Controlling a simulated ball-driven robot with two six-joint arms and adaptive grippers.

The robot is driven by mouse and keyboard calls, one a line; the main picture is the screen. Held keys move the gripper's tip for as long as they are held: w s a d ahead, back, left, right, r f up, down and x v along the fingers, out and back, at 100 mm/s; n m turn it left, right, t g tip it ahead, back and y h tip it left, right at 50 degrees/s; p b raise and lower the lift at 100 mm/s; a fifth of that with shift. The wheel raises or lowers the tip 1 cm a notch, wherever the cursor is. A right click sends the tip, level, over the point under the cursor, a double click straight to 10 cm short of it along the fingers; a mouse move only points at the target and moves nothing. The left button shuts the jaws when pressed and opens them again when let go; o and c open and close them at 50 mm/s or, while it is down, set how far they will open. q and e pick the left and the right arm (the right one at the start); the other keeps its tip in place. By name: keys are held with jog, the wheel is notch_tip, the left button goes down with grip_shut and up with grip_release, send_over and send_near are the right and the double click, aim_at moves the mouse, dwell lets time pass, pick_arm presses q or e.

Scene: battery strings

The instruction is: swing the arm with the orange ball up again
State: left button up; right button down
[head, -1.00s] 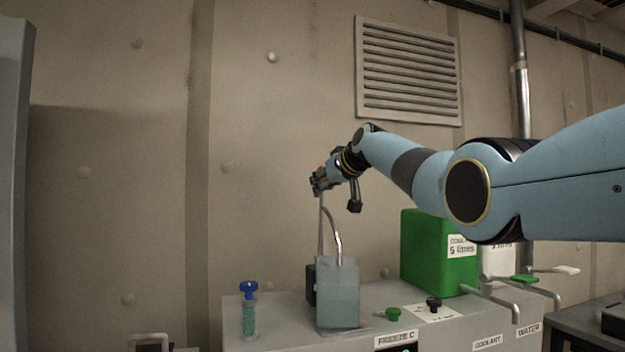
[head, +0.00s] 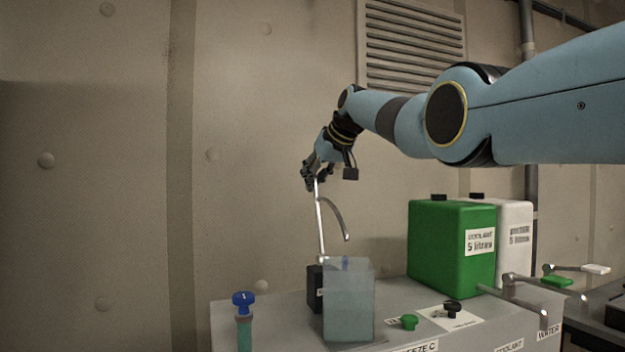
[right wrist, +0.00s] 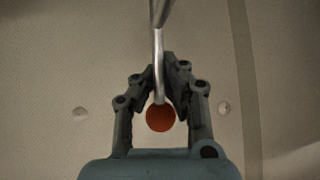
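The swing arm is a thin metal rod (head: 320,225) with a curved tube (head: 335,215) hanging from it. It rises nearly upright from a black block (head: 315,288) beside a translucent grey tank (head: 349,305). The tube's lower end hangs above the tank's top. My right gripper (head: 312,178) is at the top of the rod. In the right wrist view the orange ball (right wrist: 160,117) sits between the fingers of my right gripper (right wrist: 160,72), which close in around the rod just beyond the ball. The ball is hidden in the head view. My left gripper is out of view.
The grey bench top (head: 275,315) also carries a blue-capped vial (head: 244,325) at left. A green coolant can (head: 450,245) and a white can (head: 514,245) stand at right. Green (head: 409,322) and black (head: 452,308) knobs and metal taps (head: 525,296) are near the front.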

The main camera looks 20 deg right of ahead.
jog(key=shift+r, duration=0.25)
jog(key=c, duration=1.4)
grip_release()
jog(key=shift+w+d+f, duration=0.1)
jog(key=shift+d, duration=0.05)
jog(key=v, duration=1.2)
jog(key=shift+f, duration=0.1)
